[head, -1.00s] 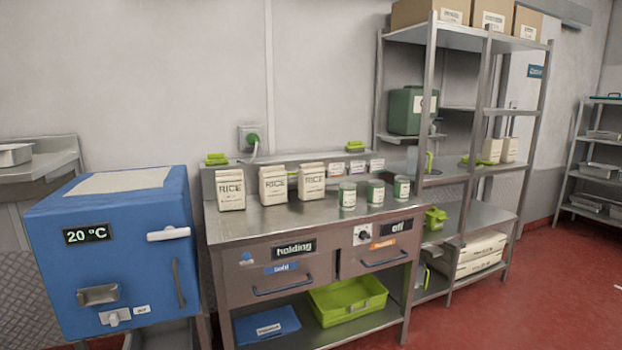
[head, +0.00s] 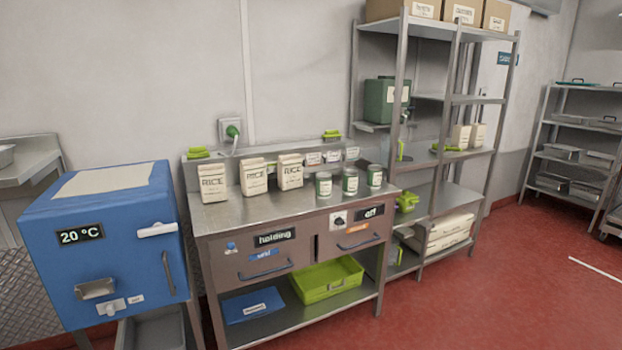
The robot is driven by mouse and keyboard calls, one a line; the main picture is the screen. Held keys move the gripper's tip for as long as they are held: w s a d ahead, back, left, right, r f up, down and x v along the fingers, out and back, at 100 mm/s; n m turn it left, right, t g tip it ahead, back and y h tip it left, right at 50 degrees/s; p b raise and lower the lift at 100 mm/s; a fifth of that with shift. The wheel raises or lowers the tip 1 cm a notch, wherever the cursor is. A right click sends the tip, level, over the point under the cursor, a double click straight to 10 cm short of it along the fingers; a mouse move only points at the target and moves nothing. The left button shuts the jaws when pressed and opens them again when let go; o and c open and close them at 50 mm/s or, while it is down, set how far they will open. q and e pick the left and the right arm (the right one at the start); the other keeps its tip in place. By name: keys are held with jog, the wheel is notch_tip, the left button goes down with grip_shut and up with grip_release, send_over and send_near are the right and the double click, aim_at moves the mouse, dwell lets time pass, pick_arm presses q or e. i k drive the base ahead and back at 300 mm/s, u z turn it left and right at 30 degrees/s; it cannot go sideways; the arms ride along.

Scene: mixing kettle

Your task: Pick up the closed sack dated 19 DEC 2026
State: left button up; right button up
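Three cream sacks marked RICE stand upright in a row on the steel counter (head: 240,210): a left sack (head: 213,184), a middle sack (head: 254,177) and a right sack (head: 290,172). Two similar pale sacks (head: 460,137) (head: 478,136) stand on the middle level of the shelf rack. No date can be read on any sack at this distance, so I cannot tell which one is dated 19 DEC 2026. Whether each sack is closed is too small to tell. Neither of my grippers is in view.
Several green-labelled cans (head: 350,182) stand right of the counter sacks. A blue cabinet (head: 110,245) reading 20 °C is at the left. The steel rack (head: 400,75) stands at the right. A lime bin (head: 325,280) is under the counter. Red floor (head: 490,290) is clear at front right.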

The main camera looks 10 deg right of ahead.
aim_at(290, 166)
jog(key=z, duration=0.5)
jog(key=k, duration=1.1)
jog(key=z, duration=0.9)
jog(key=i, duration=1.65)
jog(key=z, duration=0.35)
jog(key=i, duration=2.25)
jog(key=u, duration=0.65)
jog(key=i, duration=1.05)
jog(key=u, duration=1.7)
jog(key=i, duration=1)
jog(key=u, duration=0.75)
